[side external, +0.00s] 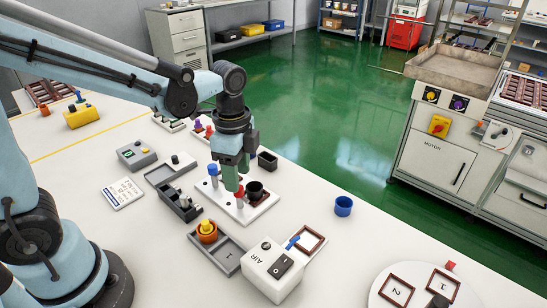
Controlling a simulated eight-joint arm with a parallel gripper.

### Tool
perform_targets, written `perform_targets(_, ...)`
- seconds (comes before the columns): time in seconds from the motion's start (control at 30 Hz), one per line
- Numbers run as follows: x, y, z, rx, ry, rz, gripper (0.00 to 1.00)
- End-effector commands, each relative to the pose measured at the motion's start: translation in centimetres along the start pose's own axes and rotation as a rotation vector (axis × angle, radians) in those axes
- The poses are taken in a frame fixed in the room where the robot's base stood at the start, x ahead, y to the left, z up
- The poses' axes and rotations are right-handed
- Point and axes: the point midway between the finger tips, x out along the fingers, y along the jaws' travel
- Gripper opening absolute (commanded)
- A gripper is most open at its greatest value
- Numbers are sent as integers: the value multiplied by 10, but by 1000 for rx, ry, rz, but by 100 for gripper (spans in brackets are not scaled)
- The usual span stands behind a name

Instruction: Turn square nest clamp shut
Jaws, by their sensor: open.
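My gripper (236,180) points down over a white plate (232,212) in the middle of the bench. Its fingers are open, around or just above a red upright piece (240,191); contact cannot be told. Which of these pieces is the square nest clamp is not clear.
A white AIR box (273,275) and a grey tray with an orange knob (207,231) stand in front. A dark grey block (180,203) is left of the plate. A blue cup (343,206) stands to the right. A round white table (415,297) carries square frames. Bench right of the blue cup is clear.

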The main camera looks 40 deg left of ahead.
Motion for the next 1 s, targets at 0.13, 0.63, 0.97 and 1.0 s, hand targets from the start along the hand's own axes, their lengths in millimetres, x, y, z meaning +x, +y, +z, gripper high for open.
perform_targets(0.13,18,0,0,0,0,0,50)
perform_targets(0.63,34,0,0,-1,0,0,50)
perform_targets(0.97,34,0,0,-1,0,0,11)
perform_targets(1.0,34,0,0,-1,0,0,4)
